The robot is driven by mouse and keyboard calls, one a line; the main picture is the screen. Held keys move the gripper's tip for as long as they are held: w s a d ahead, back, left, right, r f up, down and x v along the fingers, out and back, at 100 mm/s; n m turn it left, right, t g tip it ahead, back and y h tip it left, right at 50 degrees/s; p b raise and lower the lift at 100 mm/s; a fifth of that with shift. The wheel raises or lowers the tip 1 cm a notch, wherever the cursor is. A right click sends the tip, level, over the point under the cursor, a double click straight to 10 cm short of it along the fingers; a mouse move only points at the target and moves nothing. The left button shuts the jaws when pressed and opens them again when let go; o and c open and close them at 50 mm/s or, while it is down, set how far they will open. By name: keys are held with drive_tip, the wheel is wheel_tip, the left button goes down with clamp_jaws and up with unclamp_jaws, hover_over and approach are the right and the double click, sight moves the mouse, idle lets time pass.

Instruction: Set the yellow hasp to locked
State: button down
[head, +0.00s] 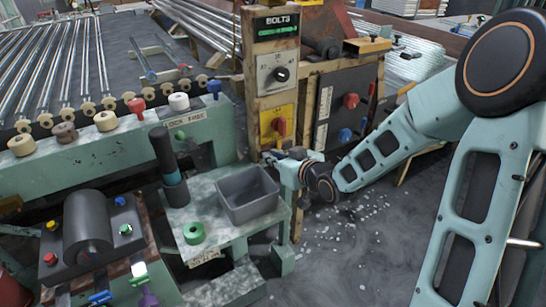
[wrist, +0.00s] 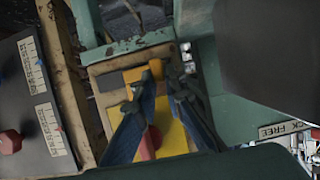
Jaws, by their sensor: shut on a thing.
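The yellow hasp (head: 283,115) is a yellow plate with a red handle (head: 279,127), mounted on the wooden post below the BOLTS sign. In the wrist view, the yellow plate (wrist: 174,138) lies between and behind my fingers, with the red part (wrist: 150,143) partly covered by the left finger. My gripper (wrist: 163,84) reaches over the plate with its blue-grey fingers a little apart, closed on a part of the hasp. The exact grip point is hard to see. In the head view, my gripper (head: 276,159) is just below the plate, its tips small and partly hidden.
A grey bin (head: 247,193) and a green ring (head: 194,232) are on the small table in front. A dark upright cylinder (head: 164,150) stands left of the bin. A black panel with red and blue knobs (head: 345,105) is right of the post. Glass tubes lie on rollers at the left.

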drive_tip(key=shift+w+d+p, duration=0.3)
drive_tip(key=shift+w+d, duration=0.1)
drive_tip(key=shift+d, duration=0.2)
drive_tip(key=shift+w+d+p, duration=0.3)
drive_tip(key=shift+w+d, duration=0.1)
drive_tip(key=shift+d, duration=0.2)
drive_tip(key=c, duration=2)
unclamp_jaws()
drive_tip(key=v, duration=1.2)
